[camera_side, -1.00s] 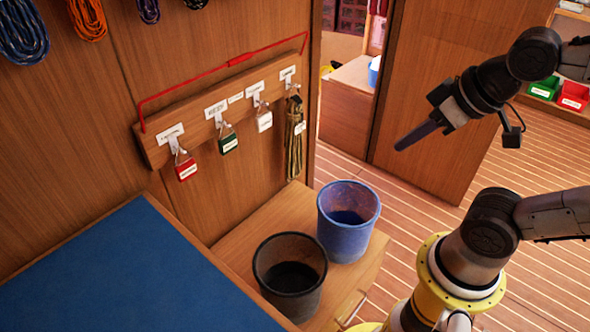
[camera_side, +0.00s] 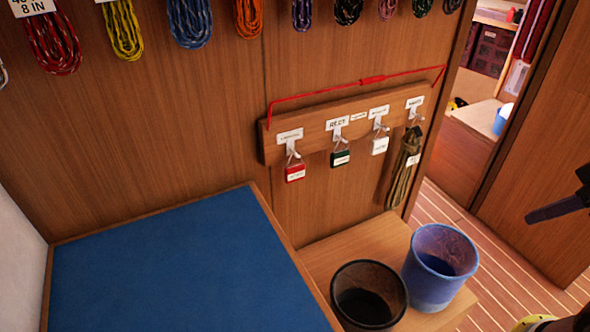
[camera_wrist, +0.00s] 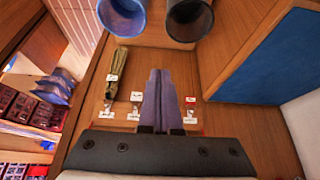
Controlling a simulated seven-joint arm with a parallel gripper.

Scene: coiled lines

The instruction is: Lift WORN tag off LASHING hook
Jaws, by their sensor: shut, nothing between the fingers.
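A wooden hook board (camera_side: 350,122) on the wall carries several white-labelled hooks; most lettering is too small to read. From left to right hang a red tag (camera_side: 295,173), a green tag (camera_side: 341,158) and a white tag (camera_side: 380,146). An olive rope coil (camera_side: 403,170) with a white tag (camera_side: 413,160) hangs at the right hook. I cannot tell which tag reads WORN. My gripper (camera_side: 532,216) is shut and empty, right of the board and apart from it. In the wrist view its fingers (camera_wrist: 160,72) cover part of the board; the red tag (camera_wrist: 190,99) shows beside them.
A black bucket (camera_side: 342,300) and a blue bucket (camera_side: 418,285) stand on a wooden ledge (camera_side: 325,260) below the board. A blue-topped surface (camera_side: 170,265) lies left. A red cord (camera_side: 320,92) runs above the board. Coloured coils hang higher up. A doorway opens at right.

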